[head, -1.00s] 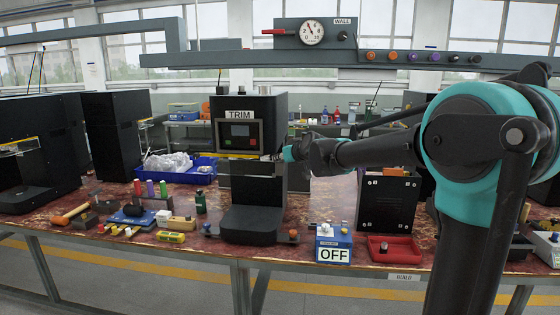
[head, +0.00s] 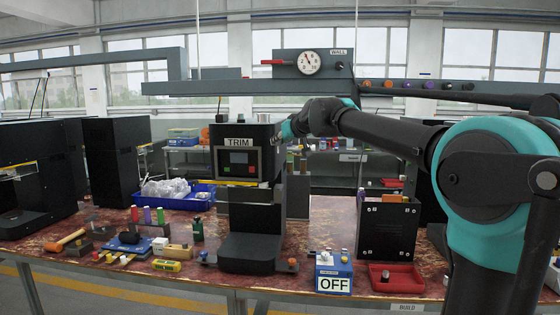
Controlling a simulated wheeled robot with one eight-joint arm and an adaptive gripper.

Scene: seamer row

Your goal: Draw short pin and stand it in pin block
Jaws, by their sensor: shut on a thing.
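My gripper (head: 279,142) is at the right side of the black machine labelled TRIM (head: 247,180), raised well above the bench. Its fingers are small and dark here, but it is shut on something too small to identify. I cannot tell which object is the short pin or the pin block. Three upright coloured pegs, red, green (head: 147,214) and purple, stand close together at the left of the bench. A tan block (head: 178,251) lies in front of them, with small yellow and red pieces (head: 107,257) to its left.
A blue OFF box (head: 334,272) and a red tray (head: 389,278) stand at the front right, before a black box (head: 388,230). A blue bin (head: 202,199) holds clear plastic. An orange-handled hammer (head: 64,241) lies far left. A grey rail with a gauge (head: 310,62) crosses above the bench.

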